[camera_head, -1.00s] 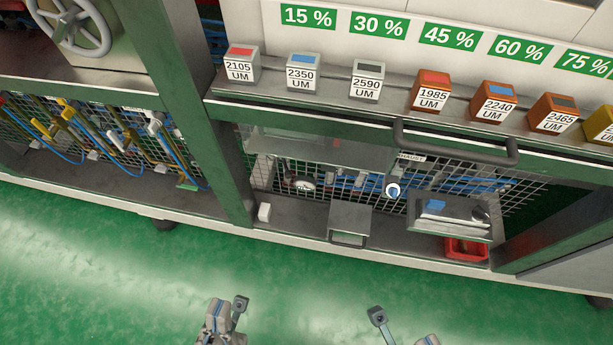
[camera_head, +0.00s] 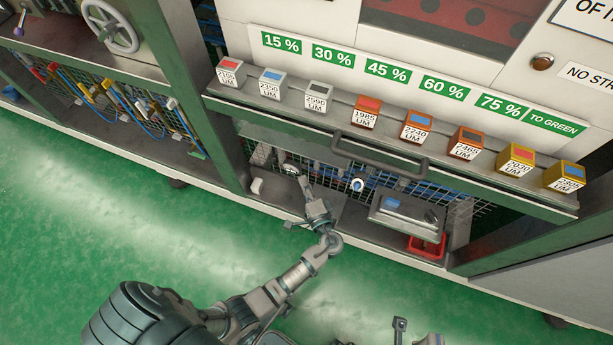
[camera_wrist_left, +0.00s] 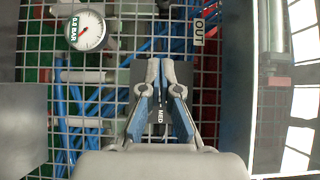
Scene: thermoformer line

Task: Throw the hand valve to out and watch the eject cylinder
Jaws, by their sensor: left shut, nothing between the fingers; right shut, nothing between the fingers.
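My left gripper (camera_head: 304,181) reaches into the lower bay of the line and is shut and empty. In the left wrist view its closed fingers (camera_wrist_left: 160,100) are in front of a dark block on the wire mesh, which they partly hide. This block may be the hand valve; its lever position and any contact cannot be told. An OUT label (camera_wrist_left: 198,33) is above and right of the fingers. A grey cylinder-like body (camera_wrist_left: 272,35) stands at the right; I cannot tell whether it is the eject cylinder. My right gripper (camera_head: 415,332) is shut at the bottom edge.
A gauge (camera_wrist_left: 86,30) reads about zero. A dark handle (camera_head: 378,157) and a ledge of labelled blocks are above. Green floor is clear in front.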

